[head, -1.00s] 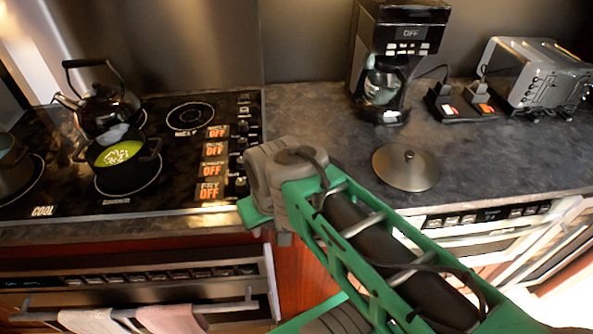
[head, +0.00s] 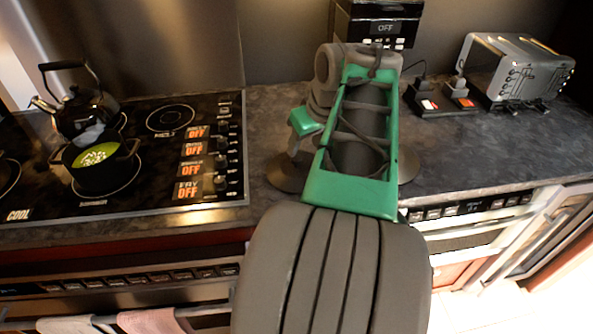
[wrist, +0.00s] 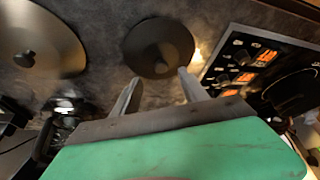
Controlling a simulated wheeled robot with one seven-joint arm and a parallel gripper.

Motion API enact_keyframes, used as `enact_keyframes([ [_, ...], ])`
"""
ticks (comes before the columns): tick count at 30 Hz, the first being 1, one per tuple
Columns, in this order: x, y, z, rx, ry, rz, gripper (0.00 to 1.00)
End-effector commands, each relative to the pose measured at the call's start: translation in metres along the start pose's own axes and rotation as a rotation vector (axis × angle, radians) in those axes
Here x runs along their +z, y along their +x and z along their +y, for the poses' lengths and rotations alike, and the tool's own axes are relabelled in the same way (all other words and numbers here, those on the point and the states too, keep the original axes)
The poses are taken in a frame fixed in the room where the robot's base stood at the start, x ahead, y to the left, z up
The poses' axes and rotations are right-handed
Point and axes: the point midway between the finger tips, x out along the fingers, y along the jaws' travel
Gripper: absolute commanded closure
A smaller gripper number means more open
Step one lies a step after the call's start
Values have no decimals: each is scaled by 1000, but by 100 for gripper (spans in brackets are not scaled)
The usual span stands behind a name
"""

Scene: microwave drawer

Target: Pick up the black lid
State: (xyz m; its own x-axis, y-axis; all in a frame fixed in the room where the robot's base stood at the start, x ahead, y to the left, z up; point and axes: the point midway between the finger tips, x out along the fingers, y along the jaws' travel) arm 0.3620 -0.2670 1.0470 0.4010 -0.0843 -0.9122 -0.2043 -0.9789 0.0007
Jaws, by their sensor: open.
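The black lid (wrist: 158,47) is a dark round disc lying on the counter, ahead of my gripper's fingertips in the wrist view. In the head view, the left edge of a dark disc (head: 284,173) shows beside my arm, which covers the rest. My gripper (wrist: 159,89) is open and empty, its two fingers pointing toward the near edge of the black lid. I cannot tell the exact height between the fingers and the lid. A second, greyer metallic lid with a knob (wrist: 38,45) lies to the left in the wrist view, and its right edge shows in the head view (head: 411,166).
The stove (head: 165,150) with a black pot (head: 98,178) and kettle (head: 85,112) is left of the black lid in the head view. The coffee maker (head: 385,27) is behind my arm. A toaster (head: 520,70) stands at the back right. Counter between is clear.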

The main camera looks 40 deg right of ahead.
Motion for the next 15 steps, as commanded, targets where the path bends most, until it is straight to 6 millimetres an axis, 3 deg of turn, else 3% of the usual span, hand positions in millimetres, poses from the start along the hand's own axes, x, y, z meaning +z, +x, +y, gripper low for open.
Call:
enact_keyframes([
  [10,-4,57,-3,-3,1,-3,48],
  [15,-4,71,-2,0,1,-1,48],
])
